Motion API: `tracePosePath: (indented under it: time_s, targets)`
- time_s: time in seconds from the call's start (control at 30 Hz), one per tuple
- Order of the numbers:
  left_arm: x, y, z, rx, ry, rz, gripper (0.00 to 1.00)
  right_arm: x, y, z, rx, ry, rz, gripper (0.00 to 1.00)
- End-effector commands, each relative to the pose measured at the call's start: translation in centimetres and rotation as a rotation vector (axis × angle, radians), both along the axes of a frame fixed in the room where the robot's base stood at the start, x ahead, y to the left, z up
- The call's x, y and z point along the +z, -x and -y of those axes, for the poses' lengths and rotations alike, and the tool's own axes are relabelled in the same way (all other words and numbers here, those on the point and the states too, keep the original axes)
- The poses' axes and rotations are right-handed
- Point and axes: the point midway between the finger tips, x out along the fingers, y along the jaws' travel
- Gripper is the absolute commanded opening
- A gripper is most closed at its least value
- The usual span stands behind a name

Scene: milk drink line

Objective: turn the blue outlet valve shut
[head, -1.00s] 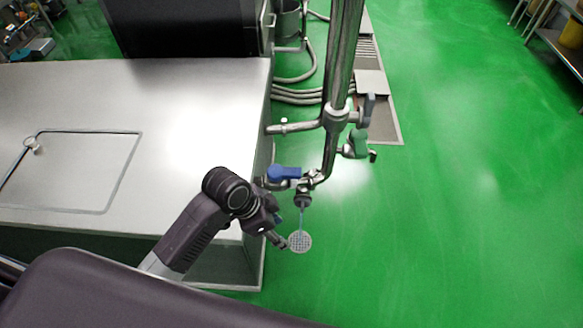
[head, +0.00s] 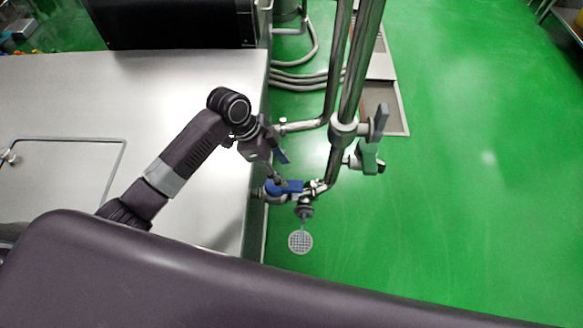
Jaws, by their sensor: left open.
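The blue outlet valve handle (head: 287,187) sits on a metal pipe fitting at the lower end of the steel pipes, right of the bench edge. It lies roughly crosswise in the picture. My right gripper is not in view.
The steel bench (head: 180,95) fills the left. Hoses (head: 300,80) run behind. The green floor at the right is clear.

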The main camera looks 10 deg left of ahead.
Motion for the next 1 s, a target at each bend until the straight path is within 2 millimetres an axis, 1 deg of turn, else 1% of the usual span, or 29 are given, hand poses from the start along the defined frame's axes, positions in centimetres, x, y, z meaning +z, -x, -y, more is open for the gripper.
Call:
tracePosePath:
  time_s: [0.07, 0.17, 0.33, 0.43, 0.53, 0.6, 0.73, 0.87, 1.0]
  targets:
    - [-0.8, 0.1, 0.4, -0.002, 0.002, -0.004, 0.45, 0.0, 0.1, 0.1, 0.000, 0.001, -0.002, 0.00]
    - [-2.2, 0.0, 1.0, -0.001, 0.002, -0.006, 0.45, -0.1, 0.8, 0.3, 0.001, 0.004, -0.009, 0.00]
    - [-4.7, -0.2, 2.0, -0.001, 0.002, -0.004, 0.45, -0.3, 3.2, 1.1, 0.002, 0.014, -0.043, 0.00]
    - [-5.9, -0.4, 2.5, 0.000, 0.002, -0.003, 0.45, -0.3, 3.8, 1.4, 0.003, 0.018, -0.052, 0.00]
    - [-6.7, -0.4, 2.7, -0.001, 0.000, -0.002, 0.45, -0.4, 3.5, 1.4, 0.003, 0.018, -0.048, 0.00]
    - [-6.9, -0.5, 2.8, 0.001, 0.000, -0.001, 0.45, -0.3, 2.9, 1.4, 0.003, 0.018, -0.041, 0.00]
    - [-7.0, -0.5, 2.9, 0.000, 0.000, 0.000, 0.45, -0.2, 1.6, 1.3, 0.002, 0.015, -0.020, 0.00]
    - [-7.0, -0.5, 2.9, 0.000, 0.000, 0.000, 0.45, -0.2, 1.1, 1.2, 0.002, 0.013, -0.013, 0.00]
    - [-7.0, -0.5, 2.9, 0.000, 0.000, 0.000, 0.29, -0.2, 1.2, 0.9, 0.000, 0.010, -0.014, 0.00]
